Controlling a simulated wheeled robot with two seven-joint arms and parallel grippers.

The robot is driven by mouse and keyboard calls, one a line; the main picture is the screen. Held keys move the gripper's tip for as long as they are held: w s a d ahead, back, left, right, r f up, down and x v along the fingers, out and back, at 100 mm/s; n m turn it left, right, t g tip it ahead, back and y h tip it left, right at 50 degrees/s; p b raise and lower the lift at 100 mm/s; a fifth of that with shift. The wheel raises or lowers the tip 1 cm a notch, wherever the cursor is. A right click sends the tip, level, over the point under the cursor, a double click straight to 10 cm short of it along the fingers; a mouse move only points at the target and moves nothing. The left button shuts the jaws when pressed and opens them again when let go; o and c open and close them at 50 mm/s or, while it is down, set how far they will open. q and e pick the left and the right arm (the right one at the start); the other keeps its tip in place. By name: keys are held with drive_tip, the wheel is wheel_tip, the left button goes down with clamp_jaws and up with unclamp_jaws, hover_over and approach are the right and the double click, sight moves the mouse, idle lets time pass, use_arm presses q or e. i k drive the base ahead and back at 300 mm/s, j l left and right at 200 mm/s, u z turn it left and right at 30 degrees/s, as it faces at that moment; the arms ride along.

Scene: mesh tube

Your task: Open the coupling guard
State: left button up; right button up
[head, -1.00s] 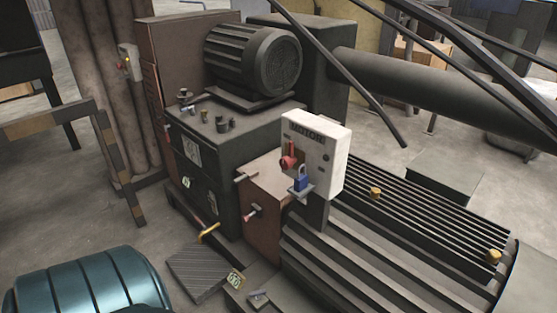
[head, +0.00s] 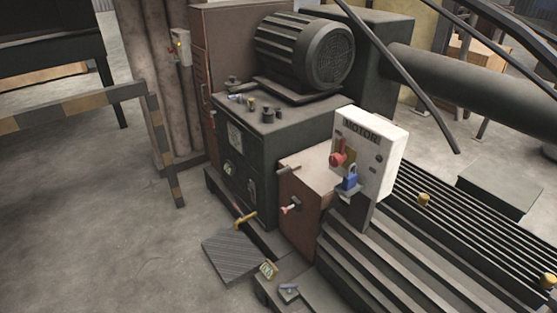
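A reddish-brown box (head: 305,180) stands between the dark machine block and the ribbed grey motor housing; it looks like the coupling guard, but I cannot be sure. A small handle (head: 288,170) sits at its upper left edge. A pin with a reddish end (head: 291,207) sticks out of its front face. The box looks closed. A white box marked MOTOR (head: 369,150) stands just right of it, with a red switch handle (head: 338,159) and a blue padlock (head: 350,179) below it. Neither of my grippers is in view.
A yellow handle (head: 245,219) sticks out low on the dark machine block (head: 250,140). A dark ribbed plate (head: 236,257) and a small yellow-marked tag (head: 267,270) lie below. A striped barrier (head: 90,105) stands at left. The floor (head: 100,240) in front is clear.

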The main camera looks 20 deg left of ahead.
sight(310, 166)
drive_tip(key=u, duration=0.2)
drive_tip(key=i+j+z, duration=0.15)
drive_tip(key=i+j, duration=0.15)
drive_tip(key=i+j+z, duration=0.1)
drive_tip(key=i+j, duration=0.2)
drive_tip(key=i+j+z, duration=0.15)
drive_tip(key=j, duration=0.35)
drive_tip(key=i+j+z, duration=0.15)
drive_tip(key=i+j, duration=0.2)
drive_tip(key=i+j+z, duration=0.15)
drive_tip(key=j, duration=0.4)
drive_tip(key=i, duration=0.05)
